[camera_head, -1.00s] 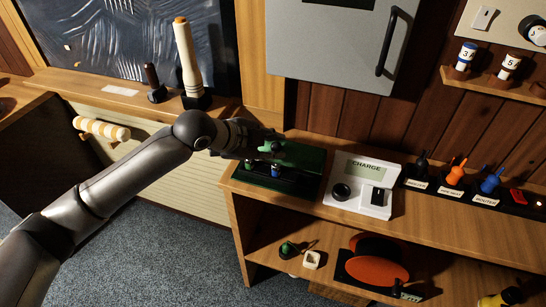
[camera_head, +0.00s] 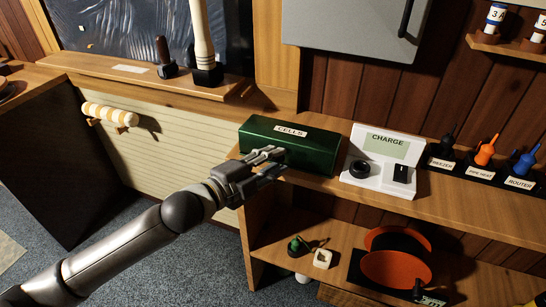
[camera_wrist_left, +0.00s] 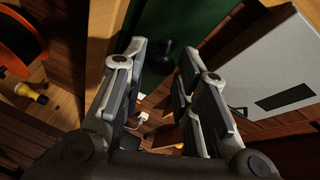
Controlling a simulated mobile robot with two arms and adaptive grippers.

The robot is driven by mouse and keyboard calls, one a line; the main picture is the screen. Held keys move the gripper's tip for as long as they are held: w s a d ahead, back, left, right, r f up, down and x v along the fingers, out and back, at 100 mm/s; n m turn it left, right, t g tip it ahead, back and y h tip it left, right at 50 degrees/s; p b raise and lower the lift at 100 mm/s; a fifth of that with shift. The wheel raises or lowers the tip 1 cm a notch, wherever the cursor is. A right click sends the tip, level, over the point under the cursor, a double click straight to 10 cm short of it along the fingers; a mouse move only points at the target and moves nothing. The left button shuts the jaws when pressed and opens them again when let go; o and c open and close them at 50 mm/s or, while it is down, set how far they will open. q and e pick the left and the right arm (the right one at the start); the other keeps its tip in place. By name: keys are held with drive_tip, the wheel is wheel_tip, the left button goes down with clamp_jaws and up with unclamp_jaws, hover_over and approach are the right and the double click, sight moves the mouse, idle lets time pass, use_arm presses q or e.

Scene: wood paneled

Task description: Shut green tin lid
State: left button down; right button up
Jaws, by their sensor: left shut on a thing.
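The green tin (camera_head: 315,158) stands on the wooden shelf top, left of the charger. Its lid (camera_head: 255,127), labelled CELLS, lies down over the tin; no cells show. My left gripper (camera_head: 274,163) is at the tin's front face, near its left-middle part. The left wrist view shows my left gripper (camera_wrist_left: 163,53) with its fingers on either side of a dark knob (camera_wrist_left: 164,60) on the green surface (camera_wrist_left: 172,18). The left gripper is shut on this knob, though the exact contact is hard to see. My right gripper is in neither view.
The white CHARGE unit (camera_head: 385,150) stands right of the tin, with labelled tools (camera_head: 485,152) beyond it. A grey cabinet (camera_head: 345,30) hangs above. The lower shelf holds an orange disc (camera_head: 396,270) and small items. Floor space is free at left.

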use_arm(q)
drive_tip(key=shift+s+f, duration=0.15)
drive_tip(key=shift+f, duration=0.55)
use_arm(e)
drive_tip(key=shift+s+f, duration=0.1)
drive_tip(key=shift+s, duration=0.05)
use_arm(q)
drive_tip(key=c, duration=1.5)
unclamp_jaws()
drive_tip(key=o, duration=0.4)
drive_tip(key=shift+c, duration=0.2)
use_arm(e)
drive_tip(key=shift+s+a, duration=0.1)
use_arm(q)
drive_tip(key=shift+r, duration=0.1)
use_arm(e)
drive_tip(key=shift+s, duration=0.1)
use_arm(q)
drive_tip(key=v, duration=1.1)
drive_tip(key=shift+s+a, duration=0.3)
drive_tip(key=shift+r, duration=0.1)
